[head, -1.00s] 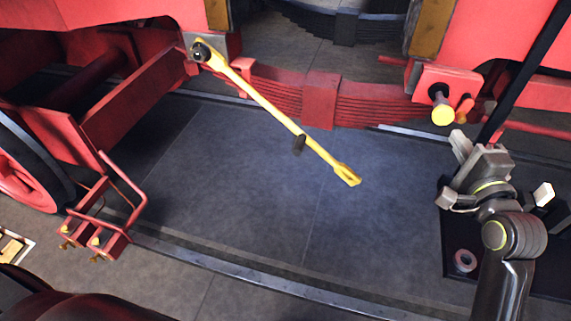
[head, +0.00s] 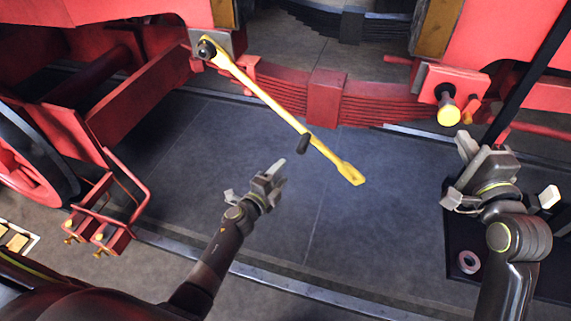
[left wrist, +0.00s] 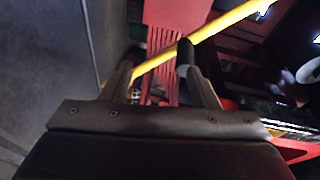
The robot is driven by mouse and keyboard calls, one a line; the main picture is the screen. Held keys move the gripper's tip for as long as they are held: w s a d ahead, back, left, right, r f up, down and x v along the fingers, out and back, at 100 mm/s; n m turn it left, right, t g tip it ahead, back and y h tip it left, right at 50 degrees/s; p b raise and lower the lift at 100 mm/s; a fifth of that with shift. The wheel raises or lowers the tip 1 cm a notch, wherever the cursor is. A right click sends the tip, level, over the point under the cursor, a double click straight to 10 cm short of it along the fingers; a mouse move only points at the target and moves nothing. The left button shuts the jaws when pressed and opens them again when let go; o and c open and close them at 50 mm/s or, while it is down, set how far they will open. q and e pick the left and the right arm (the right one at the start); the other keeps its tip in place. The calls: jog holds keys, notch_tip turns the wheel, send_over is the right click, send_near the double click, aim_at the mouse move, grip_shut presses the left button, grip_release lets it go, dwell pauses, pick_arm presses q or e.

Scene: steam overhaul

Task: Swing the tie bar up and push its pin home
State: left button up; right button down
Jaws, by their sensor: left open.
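The yellow tie bar (head: 262,95) hangs slantwise from a dark pivot (head: 206,49) at upper left down to its forked free end (head: 352,174). A short black handle (head: 304,143) sticks out from its lower half. A pin with a yellow knob (head: 449,112) stands out from a red bracket (head: 455,82) at right. My left gripper (head: 276,174) is open and empty, below and left of the handle, apart from the bar. In the left wrist view the bar (left wrist: 230,20) crosses beyond the open fingers. My right gripper (head: 472,150) is below the pin; its finger gap is unclear.
A red leaf spring (head: 375,103) lies behind the bar. A red wheel (head: 30,165) and a red step bracket (head: 100,225) stand at left. A small ring (head: 468,262) lies on a dark mat at lower right. The floor between the arms is clear.

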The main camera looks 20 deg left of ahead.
aim_at(298, 151)
pick_arm(q)
jog(key=shift+w+d+r+m+t+h, duration=0.15)
jog(key=shift+w+d+r+m, duration=0.4)
jog(key=shift+w, duration=1.1)
jog(key=shift+w+d+r+m+t+h, duration=0.15)
jog(key=shift+w+d+r, duration=0.6)
jog(key=shift+w, duration=0.9)
jog(key=shift+w+d+r+m+h, duration=0.25)
jog(key=shift+w+d+r, duration=0.45)
jog(key=shift+w, duration=0.95)
jog(key=shift+f, duration=0.1)
grip_shut()
jog(key=shift+d, duration=0.1)
